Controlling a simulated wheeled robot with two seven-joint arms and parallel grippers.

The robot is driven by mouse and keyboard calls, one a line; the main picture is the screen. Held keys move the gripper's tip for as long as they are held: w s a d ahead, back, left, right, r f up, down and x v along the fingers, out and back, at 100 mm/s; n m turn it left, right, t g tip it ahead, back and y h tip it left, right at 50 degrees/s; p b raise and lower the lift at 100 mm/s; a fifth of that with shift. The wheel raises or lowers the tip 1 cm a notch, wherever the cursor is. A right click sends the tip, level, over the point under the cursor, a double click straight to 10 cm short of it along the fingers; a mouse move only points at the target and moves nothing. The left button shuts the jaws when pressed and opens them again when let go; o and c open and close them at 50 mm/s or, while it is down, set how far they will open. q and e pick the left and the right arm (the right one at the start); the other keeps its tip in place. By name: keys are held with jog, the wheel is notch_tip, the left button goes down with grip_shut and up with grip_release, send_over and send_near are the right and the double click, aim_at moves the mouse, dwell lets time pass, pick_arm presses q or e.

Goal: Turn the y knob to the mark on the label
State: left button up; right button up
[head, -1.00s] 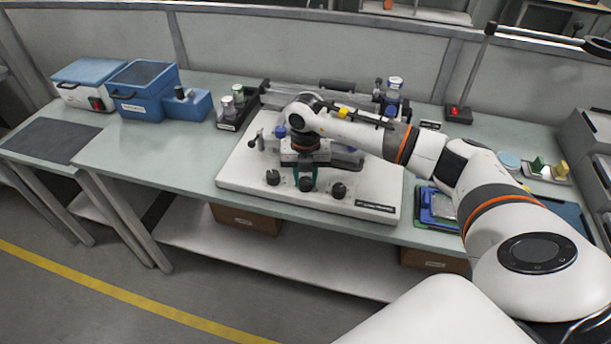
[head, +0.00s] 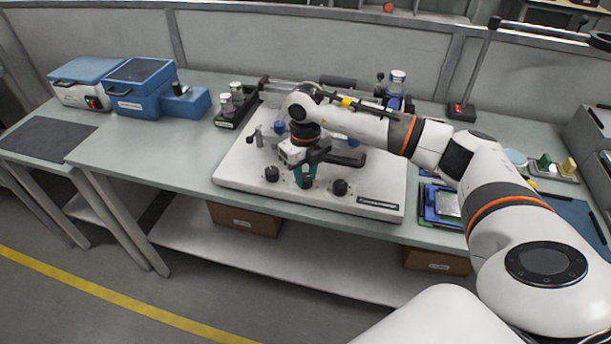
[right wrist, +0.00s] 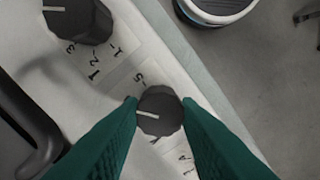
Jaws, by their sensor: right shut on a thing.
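Three black knobs stand in a row near the front edge of a white base plate (head: 235,170). My right gripper (right wrist: 160,113) has its green fingers on both sides of the middle knob (right wrist: 161,108) and is shut on it. The knob's white pointer line points left in the right wrist view. A "5" shows close to the held knob. The fingers hide part of the markings. In the head view, my right gripper (head: 305,179) covers the middle knob. My left gripper is out of view.
The left knob (head: 272,174) and right knob (head: 340,187) stand close on either side. Metal stage parts stand behind my gripper. A small rack with jars (head: 232,105) is behind left. A blue tray (head: 440,205) lies right of the plate.

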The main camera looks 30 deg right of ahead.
aim_at(305, 177)
jog(key=shift+n, duration=0.6)
jog(key=shift+n+b, duration=0.3)
jog(key=shift+r, duration=0.1)
jog(key=o, duration=1)
notch_tip(305, 177, up, 12)
jog(key=shift+b, duration=0.7)
jog(key=shift+a, duration=0.1)
